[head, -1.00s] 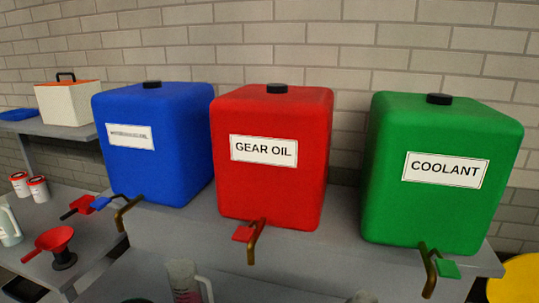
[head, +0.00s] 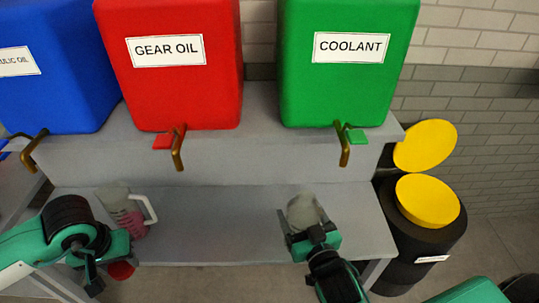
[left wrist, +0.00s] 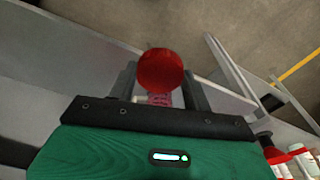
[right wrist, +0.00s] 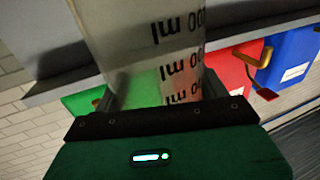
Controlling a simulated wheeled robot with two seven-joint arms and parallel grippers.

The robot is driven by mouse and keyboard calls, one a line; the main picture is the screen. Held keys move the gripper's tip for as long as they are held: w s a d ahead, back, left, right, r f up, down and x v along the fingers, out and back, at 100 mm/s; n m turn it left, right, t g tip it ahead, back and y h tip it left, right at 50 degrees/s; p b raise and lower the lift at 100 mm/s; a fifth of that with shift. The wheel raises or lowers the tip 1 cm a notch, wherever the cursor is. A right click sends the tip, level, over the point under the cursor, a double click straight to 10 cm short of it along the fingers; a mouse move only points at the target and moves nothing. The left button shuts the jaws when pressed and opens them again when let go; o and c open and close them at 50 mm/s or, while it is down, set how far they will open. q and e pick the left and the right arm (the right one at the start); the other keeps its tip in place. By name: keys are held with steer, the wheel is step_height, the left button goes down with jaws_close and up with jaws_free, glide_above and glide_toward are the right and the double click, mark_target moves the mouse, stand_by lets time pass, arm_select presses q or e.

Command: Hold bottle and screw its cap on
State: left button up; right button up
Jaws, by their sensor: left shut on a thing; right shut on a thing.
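A pale translucent bottle (head: 302,210) stands in my right gripper (head: 305,226) in front of the green tank. In the right wrist view the bottle (right wrist: 150,45) carries black "ml" marks and sits between the two fingers. Its mouth is not clear. A round red cap (left wrist: 161,71) sits between the fingers of my left gripper (left wrist: 160,84). In the head view the red cap (head: 121,270) shows low at the left gripper (head: 110,266), well left of the bottle and apart from it. A pinkish patch behind the cap is unclear.
Red (head: 180,85) and green (head: 345,90) tanks with taps stand on the shelf behind. A black bin (head: 430,240) stands right. The bench between my grippers is clear.

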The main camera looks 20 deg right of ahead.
steer(key=w+a+n+g+y, duration=0.2)
steer(key=w+a+n+y, duration=0.1)
steer(key=a, duration=0.4)
steer(key=w+a+r+n+g+y, duration=0.1)
steer(key=w+a+n+y, duration=0.3)
steer(key=a+y, duration=0.4)
steer(key=shift+w+a+n+g+y, duration=0.15)
steer(key=shift+a+n+g+y, duration=0.15)
steer(key=shift+n+g, duration=0.25)
steer(key=shift+r, duration=0.1)
arm_select(q)
steer(key=w+d+r+m, duration=0.3)
steer(key=d+r, duration=0.6)
steer(key=d, duration=0.4)
steer(key=w+d+r+m, duration=0.3)
steer(key=d+r, duration=0.6)
steer(key=d, duration=0.5)
steer(key=shift+d+r+m+h, duration=0.25)
steer(key=shift+m+h, duration=0.15)
steer(key=shift+m, duration=0.5)
steer(key=shift+f, duration=0.15)
steer(key=shift+w+f, duration=0.1)
steer(key=shift+f, duration=1.85)
